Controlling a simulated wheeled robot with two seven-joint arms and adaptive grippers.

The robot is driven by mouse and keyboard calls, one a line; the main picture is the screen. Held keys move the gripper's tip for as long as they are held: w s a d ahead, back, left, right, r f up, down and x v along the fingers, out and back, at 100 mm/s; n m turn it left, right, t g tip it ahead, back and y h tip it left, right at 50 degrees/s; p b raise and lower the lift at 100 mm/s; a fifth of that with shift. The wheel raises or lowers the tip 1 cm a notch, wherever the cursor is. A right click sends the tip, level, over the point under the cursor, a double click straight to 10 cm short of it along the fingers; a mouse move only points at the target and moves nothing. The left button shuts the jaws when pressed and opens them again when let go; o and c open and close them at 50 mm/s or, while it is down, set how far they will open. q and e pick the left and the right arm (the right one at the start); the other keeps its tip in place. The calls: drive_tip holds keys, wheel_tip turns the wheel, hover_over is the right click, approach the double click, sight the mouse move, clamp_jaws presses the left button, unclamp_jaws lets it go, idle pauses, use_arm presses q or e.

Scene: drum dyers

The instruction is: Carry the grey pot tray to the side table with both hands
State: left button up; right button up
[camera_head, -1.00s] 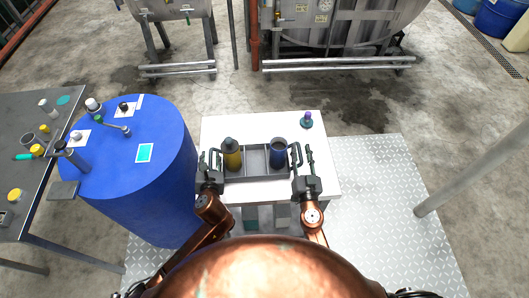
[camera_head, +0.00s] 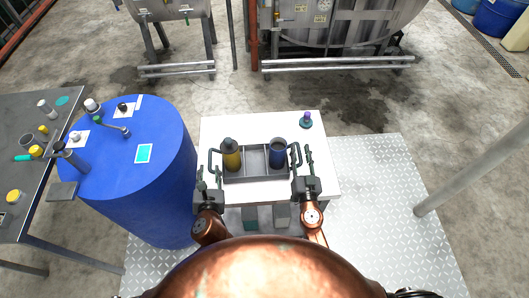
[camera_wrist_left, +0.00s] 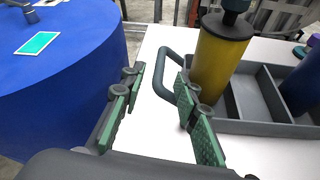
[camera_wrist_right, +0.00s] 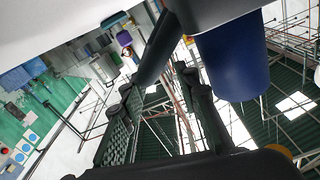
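The grey pot tray (camera_head: 258,178) sits on a white-topped table, with a handle at each end. It holds a yellow pot with a dark top (camera_head: 231,155) at its left and a dark blue pot (camera_head: 278,155) at its right. My left gripper (camera_head: 209,176) is open and empty, just in front of the left handle (camera_wrist_left: 162,75); in the left wrist view its right finger partly covers that handle. My right gripper (camera_head: 303,163) is beside the right handle (camera_head: 295,153). In the right wrist view its fingers (camera_wrist_right: 158,95) stand apart, with the dark handle seen between them; contact is unclear.
The white table (camera_head: 225,125) has a small purple-topped bottle (camera_head: 306,121) at its back right. A large blue drum (camera_head: 150,185) stands close on the left. Beyond it is a dark grey table (camera_head: 25,105) with several small items. Metal plate floor (camera_head: 385,190) lies to the right.

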sight(300, 164)
use_arm(q)
drive_tip(key=shift+f, duration=0.2)
use_arm(e)
drive_tip(key=f, duration=0.1)
drive_tip(key=s+f, duration=0.1)
drive_tip(key=f, duration=0.1)
drive_tip(key=shift+a+f+g, duration=0.1)
drive_tip(key=shift+f+g, duration=0.1)
drive_tip(key=shift+g, duration=0.1)
use_arm(q)
drive_tip(key=shift+w, duration=0.2)
use_arm(e)
drive_tip(key=s, duration=0.2)
drive_tip(key=s+r, duration=0.2)
drive_tip(key=s, duration=0.1)
drive_tip(key=shift+s+d+r, duration=0.1)
drive_tip(key=shift+s+d, duration=0.1)
drive_tip(key=shift+s, duration=0.15)
drive_tip(key=shift+s+r, duration=0.35)
drive_tip(key=shift+s, duration=0.3)
